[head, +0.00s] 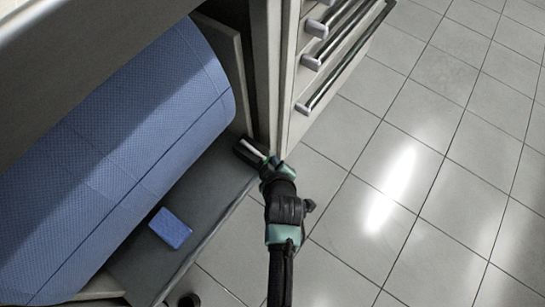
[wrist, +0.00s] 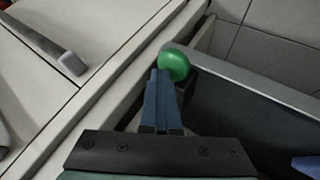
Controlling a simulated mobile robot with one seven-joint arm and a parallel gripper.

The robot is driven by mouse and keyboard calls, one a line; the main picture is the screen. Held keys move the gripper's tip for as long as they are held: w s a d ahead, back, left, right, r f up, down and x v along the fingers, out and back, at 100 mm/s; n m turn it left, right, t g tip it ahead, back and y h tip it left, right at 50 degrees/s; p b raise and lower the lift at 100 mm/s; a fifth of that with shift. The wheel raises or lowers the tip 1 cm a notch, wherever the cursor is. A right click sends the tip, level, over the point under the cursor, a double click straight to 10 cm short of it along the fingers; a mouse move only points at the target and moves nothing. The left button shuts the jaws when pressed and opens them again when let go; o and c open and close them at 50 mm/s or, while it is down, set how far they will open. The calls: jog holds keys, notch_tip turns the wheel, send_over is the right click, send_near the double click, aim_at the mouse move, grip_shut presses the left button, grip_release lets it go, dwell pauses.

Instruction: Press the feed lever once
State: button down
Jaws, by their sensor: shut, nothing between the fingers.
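The feed lever shows in the wrist view as a round green knob (wrist: 174,65) on a dark base that is mostly hidden behind my fingers. My gripper (wrist: 161,73) has its two blue fingers shut together with nothing between them. The fingertips overlap the left side of the knob in the picture; I cannot tell if they touch it. In the head view my gripper (head: 243,148) is at the far right end of the grey tray, by the cabinet corner. The lever cannot be made out there.
A large blue paper roll (head: 120,150) lies above the grey tray (head: 205,195). A small blue block (head: 170,228) rests on the tray. Drawers with bar handles (head: 345,57) stand on the right of the cabinet post. The tiled floor (head: 420,170) is clear.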

jog(key=shift+s, duration=0.1)
jog(key=shift+r+p, duration=1.9)
jog(key=shift+p, duration=0.2)
notch_tip(320, 180, up, 5)
jog(key=p, duration=0.5)
